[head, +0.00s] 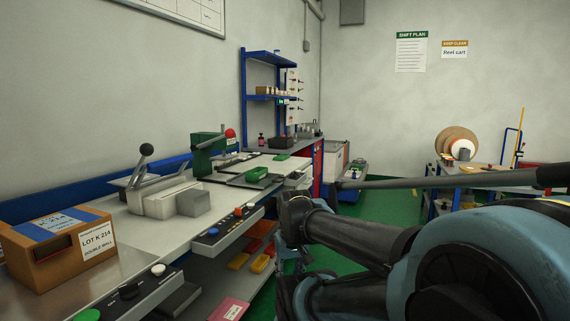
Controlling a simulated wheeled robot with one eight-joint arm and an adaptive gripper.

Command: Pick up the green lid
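A small green piece (281,157) lies flat on the far part of the workbench and looks like the green lid, though it is too small to be sure. A green tray-like piece (258,174) sits nearer, on a dark plate beside the green press. My arm reaches in from the right, with its dark end low beside the bench's front edge. My gripper (288,262) seems to be at that end, short of both green pieces and to their right. Its fingers are not clear, and I see nothing held.
The workbench (142,228) runs along the left wall. A cardboard box (62,249), a lever device (165,196) and the green press (213,154) stand on it. Coloured bins (262,263) sit below. A blue shelf (262,97) stands behind. Green floor (385,210) is open between bench and far cart.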

